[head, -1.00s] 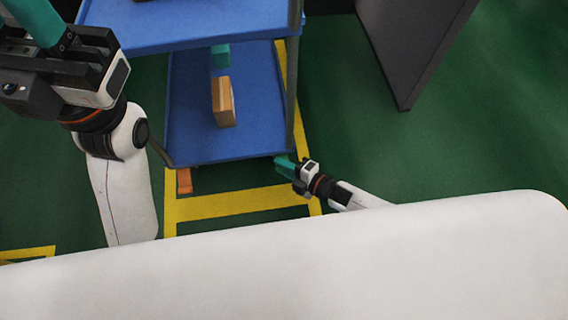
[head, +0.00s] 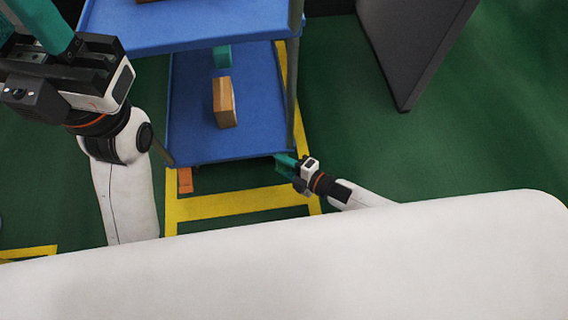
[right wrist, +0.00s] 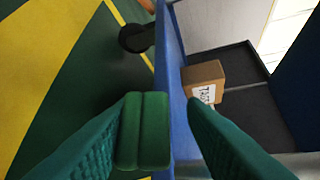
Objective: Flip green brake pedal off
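The green brake pedal (right wrist: 143,130) shows in the right wrist view as a ribbed green block low beside the blue cart's edge. My right gripper (right wrist: 162,108) is open, with one teal finger on each side of the pedal. The left finger overlaps the pedal's edge in the picture; I cannot tell if they touch. In the head view my right gripper (head: 284,164) is at the near right corner of the cart's lower shelf and the pedal is hidden. My left gripper (head: 42,20) is at the upper left, its fingertips outside the picture.
The blue cart (head: 180,140) carries a brown box (head: 225,102) and a teal item (head: 221,57) on its lower shelf. An orange pedal-like piece (head: 185,180) is at its near left corner. A dark grey panel (head: 410,45) stands right. Green floor at right is clear.

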